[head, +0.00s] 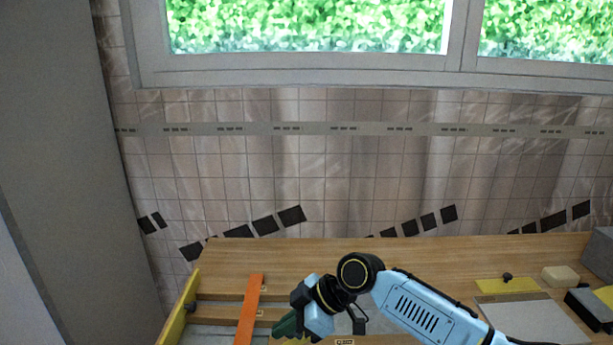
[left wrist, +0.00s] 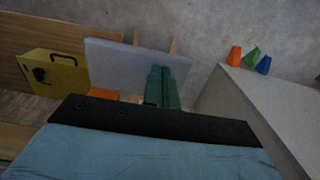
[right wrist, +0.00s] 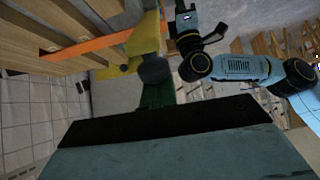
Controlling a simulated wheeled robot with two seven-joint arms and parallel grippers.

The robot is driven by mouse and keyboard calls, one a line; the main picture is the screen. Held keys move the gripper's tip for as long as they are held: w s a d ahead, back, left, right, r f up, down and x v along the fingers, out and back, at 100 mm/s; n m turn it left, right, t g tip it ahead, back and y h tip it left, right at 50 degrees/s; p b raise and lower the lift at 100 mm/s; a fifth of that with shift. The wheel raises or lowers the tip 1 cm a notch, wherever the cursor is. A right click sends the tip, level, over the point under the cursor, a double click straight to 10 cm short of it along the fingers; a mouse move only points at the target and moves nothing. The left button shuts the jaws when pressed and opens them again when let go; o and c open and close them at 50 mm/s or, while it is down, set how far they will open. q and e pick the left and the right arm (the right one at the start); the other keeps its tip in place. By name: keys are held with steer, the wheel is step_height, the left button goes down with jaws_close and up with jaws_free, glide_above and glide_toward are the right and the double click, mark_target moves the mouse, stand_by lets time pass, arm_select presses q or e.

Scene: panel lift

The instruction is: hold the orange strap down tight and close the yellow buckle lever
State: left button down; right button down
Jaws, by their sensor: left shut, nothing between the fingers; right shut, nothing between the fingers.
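The orange strap (head: 249,310) runs over the wooden bench at the left in the head view. It also shows in the right wrist view (right wrist: 92,46). My right gripper (head: 288,327), with green fingers, is shut and empty just right of the strap, apart from it as far as I can see. My left gripper (left wrist: 162,88) is shut and empty in front of a pale panel; a small orange piece (left wrist: 103,94) shows beside it. I cannot pick out the yellow buckle lever for sure. A yellow part (right wrist: 146,38) is beyond my right fingers in the right wrist view.
A yellow plate (head: 176,312) with a black knob stands at the bench's left end. Another yellow plate (head: 507,286), a beige block (head: 560,276) and a black box (head: 590,308) lie at the right. The bench's back middle is clear. Small coloured cones (left wrist: 250,57) stand on a grey surface.

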arm_select(q)
steer(key=shift+s+d+f, duration=0.1)
steer(key=shift+s+f, duration=0.2)
steer(key=shift+f, duration=0.05)
arm_select(e)
steer(key=d+f, duration=0.4)
steer(key=shift+d+f, duration=0.15)
steer(key=shift+f, duration=0.1)
stand_by(1.2)
steer(key=shift+a+r, duration=1.25)
steer(key=shift+r, duration=4)
arm_select(q)
steer(key=shift+r, duration=0.1)
steer(key=shift+w+r, duration=0.2)
steer(key=shift+r, duration=0.2)
arm_select(e)
steer(key=shift+w+f, duration=0.1)
steer(key=shift+w, duration=0.05)
arm_select(q)
step_height(320, 180, up, 8)
steer(key=shift+r, duration=0.25)
steer(key=shift+w, duration=0.1)
